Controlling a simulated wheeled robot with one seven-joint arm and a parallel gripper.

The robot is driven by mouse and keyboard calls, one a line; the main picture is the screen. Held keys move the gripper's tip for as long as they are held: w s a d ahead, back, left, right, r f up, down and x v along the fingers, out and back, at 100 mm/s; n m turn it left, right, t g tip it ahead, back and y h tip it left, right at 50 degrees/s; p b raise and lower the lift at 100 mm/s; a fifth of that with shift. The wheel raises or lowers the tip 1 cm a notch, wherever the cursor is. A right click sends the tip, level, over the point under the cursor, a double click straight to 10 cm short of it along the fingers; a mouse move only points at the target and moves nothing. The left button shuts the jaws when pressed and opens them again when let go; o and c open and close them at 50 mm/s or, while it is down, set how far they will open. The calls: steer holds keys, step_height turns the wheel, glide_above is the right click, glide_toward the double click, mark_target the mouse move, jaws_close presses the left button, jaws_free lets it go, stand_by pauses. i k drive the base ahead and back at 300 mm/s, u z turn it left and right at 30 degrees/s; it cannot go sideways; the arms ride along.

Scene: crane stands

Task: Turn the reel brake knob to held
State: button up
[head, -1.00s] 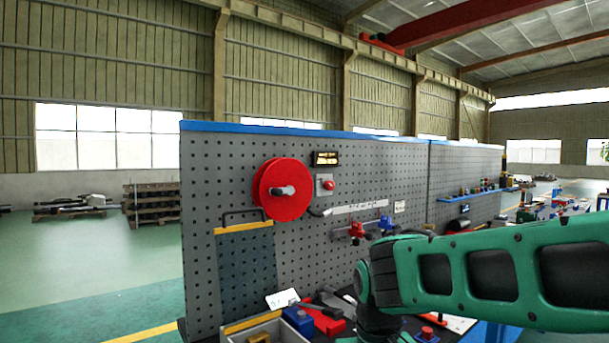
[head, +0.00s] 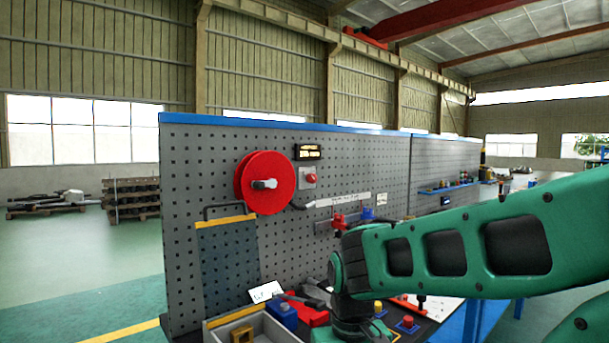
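A red reel (head: 265,183) is mounted on the grey pegboard, with a light grey hub at its centre. Just right of it is a small grey plate with a red knob (head: 309,178), which looks like the brake knob; its setting is too small to read. A small dark display (head: 308,152) with lit text sits above the knob; the text is not legible. My green arm reaches in from the right, below and right of the knob and apart from it. My gripper cannot be made out; the arm's far end is low, near the bench.
A lever (head: 300,206) and a pale strip lie below the knob. Red (head: 339,221) and blue (head: 367,213) fittings sit on a rail. A grey panel (head: 228,262) with a yellow top edge leans left. A tray (head: 265,326), blue block and red items crowd the bench.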

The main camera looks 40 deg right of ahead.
mark_target(311, 178)
steer(key=u, duration=1.3)
steer(key=k, duration=1.1)
steer(key=z, duration=1.45)
steer(key=i, duration=0.95)
steer(key=z, duration=0.05)
